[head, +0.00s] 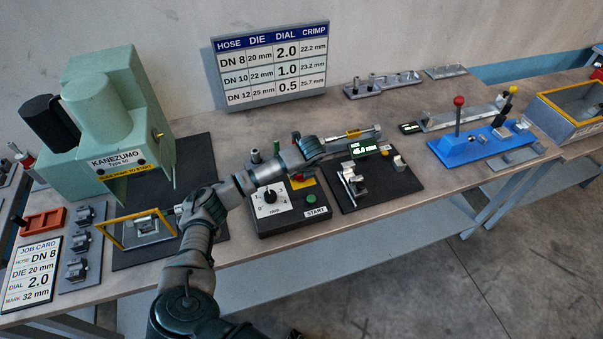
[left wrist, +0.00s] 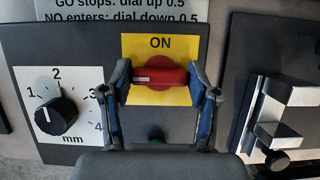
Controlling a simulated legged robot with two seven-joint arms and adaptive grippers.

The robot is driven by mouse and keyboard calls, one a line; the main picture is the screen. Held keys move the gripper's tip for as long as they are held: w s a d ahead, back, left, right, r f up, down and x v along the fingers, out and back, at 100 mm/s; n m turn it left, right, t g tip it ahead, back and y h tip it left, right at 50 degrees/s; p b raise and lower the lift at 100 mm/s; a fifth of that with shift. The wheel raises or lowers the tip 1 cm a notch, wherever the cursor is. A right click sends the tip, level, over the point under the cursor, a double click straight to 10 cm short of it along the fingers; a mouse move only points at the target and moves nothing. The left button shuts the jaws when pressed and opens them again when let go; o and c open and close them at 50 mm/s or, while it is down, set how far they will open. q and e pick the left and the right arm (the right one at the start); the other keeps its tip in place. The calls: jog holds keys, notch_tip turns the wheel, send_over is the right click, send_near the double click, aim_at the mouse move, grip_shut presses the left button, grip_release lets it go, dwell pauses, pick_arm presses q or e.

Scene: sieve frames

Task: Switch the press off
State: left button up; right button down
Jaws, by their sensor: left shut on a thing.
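The green press (head: 100,125), marked KANEZUMO, stands at the left of the bench. Its black control box (head: 290,215) sits right of it, with a white dial plate, a green START button (head: 311,199) and a yellow switch plate (head: 303,182). In the left wrist view the red switch handle (left wrist: 160,76) lies level across the yellow plate (left wrist: 159,45), below the word ON. My left gripper (left wrist: 161,85) is shut on this handle, one finger at each end. In the head view my arm hides most of the switch. My right gripper is not in view.
The dial knob (left wrist: 56,117) is just left of the switch. A metal gauge fixture (left wrist: 275,120) stands close on the right. A green button (left wrist: 156,138) shows partly below the handle. A blue unit with red and yellow levers (head: 485,145) is farther right.

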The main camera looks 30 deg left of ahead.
pick_arm(q)
jog(key=shift+s+f, duration=0.15)
jog(key=shift+f, duration=0.1)
jog(key=shift+d, duration=0.1)
jog(key=o, duration=1.2)
jog(key=shift+c, duration=0.2)
jog(key=shift+r, duration=0.25)
jog(key=shift+r, duration=0.3)
jog(key=v, duration=1)
jog(key=shift+d+r, duration=0.2)
jog(key=shift+r, duration=0.2)
